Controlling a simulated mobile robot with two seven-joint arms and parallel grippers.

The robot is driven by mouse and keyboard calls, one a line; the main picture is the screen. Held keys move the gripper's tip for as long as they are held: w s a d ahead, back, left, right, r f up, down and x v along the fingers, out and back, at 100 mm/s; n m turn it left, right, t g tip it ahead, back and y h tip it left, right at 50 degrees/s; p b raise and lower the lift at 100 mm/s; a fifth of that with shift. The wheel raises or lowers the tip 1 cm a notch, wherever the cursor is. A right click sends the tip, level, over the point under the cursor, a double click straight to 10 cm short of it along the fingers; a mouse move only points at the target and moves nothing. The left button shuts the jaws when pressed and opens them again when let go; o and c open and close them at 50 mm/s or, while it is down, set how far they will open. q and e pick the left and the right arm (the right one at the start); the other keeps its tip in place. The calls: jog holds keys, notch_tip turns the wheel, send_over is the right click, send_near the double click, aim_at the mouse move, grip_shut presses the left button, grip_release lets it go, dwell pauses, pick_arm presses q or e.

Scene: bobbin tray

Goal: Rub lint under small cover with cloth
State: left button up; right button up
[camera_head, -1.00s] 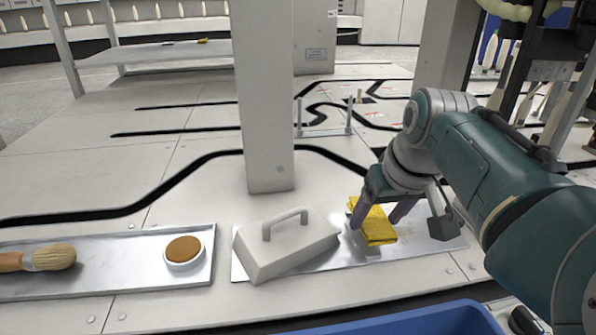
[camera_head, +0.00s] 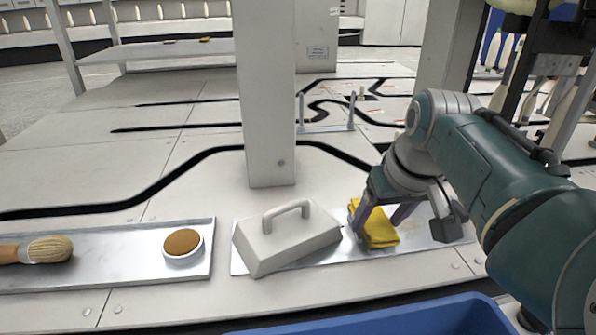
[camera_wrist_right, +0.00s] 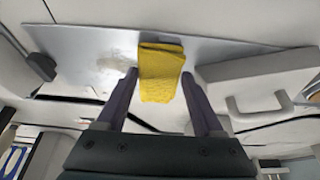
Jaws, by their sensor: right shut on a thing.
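The small cover (camera_head: 286,243) is a pale grey box with a handle on top, sitting on the left part of a shiny metal plate (camera_head: 440,240). It shows at the right in the right wrist view (camera_wrist_right: 262,88). The folded yellow cloth (camera_head: 382,234) is on the plate to the right of the cover, apart from it. My right gripper (camera_head: 378,220) is shut on the cloth, one finger at each side. In the wrist view, a faint greyish patch, likely lint (camera_wrist_right: 116,66), lies on the plate beside the cloth. My left gripper is out of view.
A second metal tray (camera_head: 118,262) at the left holds a brush (camera_head: 48,250) and a round brown-topped pad (camera_head: 184,243). A grey post (camera_head: 266,100) stands behind the cover. A blue bin (camera_head: 400,318) is at the near edge.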

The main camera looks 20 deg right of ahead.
jog(key=shift+f, duration=0.4)
